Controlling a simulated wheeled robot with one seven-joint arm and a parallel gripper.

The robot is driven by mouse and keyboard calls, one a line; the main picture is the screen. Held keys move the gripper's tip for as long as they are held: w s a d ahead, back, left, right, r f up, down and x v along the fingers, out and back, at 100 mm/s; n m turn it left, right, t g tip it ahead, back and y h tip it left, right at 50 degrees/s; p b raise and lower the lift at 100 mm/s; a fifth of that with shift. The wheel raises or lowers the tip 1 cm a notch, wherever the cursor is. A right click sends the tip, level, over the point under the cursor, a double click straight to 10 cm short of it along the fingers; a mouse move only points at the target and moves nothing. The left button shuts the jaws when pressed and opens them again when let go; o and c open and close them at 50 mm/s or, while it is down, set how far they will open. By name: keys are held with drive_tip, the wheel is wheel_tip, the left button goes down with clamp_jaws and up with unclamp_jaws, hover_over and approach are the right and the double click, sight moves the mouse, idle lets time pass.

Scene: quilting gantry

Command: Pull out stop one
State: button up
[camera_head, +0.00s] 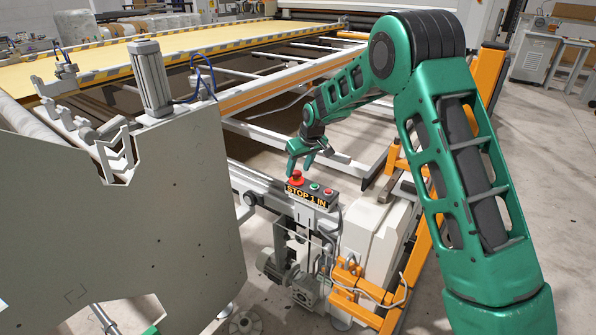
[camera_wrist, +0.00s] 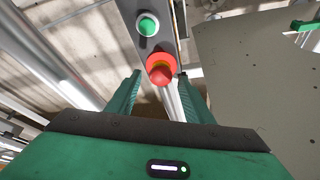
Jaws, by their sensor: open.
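The red stop knob (camera_head: 297,177) stands on the left end of a grey control box (camera_head: 328,204) labelled "STOP 1 IN". My green gripper (camera_head: 302,158) is open and empty, directly above the knob. The two fingers (camera_wrist: 160,82) show apart in the wrist view, and I see no contact with the knob. A green button (camera_head: 314,186) and a smaller red button (camera_head: 327,191) sit to the right on the box.
A large grey side plate (camera_head: 190,200) stands left of the box. White frame rails (camera_head: 290,140) run behind my gripper. Orange brackets (camera_head: 360,295) and a white cabinet (camera_head: 372,235) are below and right. The yellow-edged gantry bed (camera_head: 150,60) lies behind.

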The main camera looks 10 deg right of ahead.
drive_tip(key=shift+w+f, duration=0.1)
drive_tip(key=shift+f, duration=0.25)
drive_tip(key=shift+a, duration=0.1)
drive_tip(key=shift+c, duration=0.6)
drive_tip(key=c, duration=1)
drive_tip(key=shift+r, duration=1)
drive_tip(key=shift+c, duration=0.3)
drive_tip(key=o, duration=1.2)
drive_tip(key=v, duration=1)
drive_tip(key=shift+r, duration=0.25)
